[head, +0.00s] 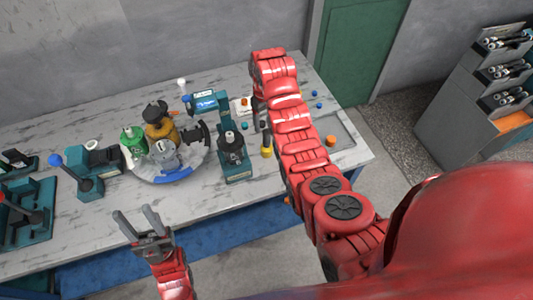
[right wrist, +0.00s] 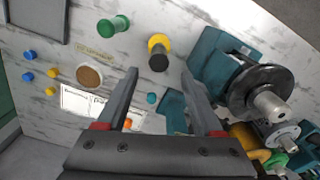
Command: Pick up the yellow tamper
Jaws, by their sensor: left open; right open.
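The yellow tamper (head: 267,151), yellow with a black part, stands on the grey marbled table just left of my right arm. In the right wrist view the tamper (right wrist: 158,46) shows beyond the fingertips, roughly in line with the gap between them. My right gripper (right wrist: 160,74) is open and empty, with the tamper apart from its fingers. In the head view its fingers are mostly hidden by my arm.
A teal press (head: 235,155) stands close left of the tamper. A round turntable (head: 185,170) with motor parts is further left. A green knob-like piece (right wrist: 113,27) and a brown disc (right wrist: 89,76) lie near the tamper. Small blue and yellow pieces lie beyond.

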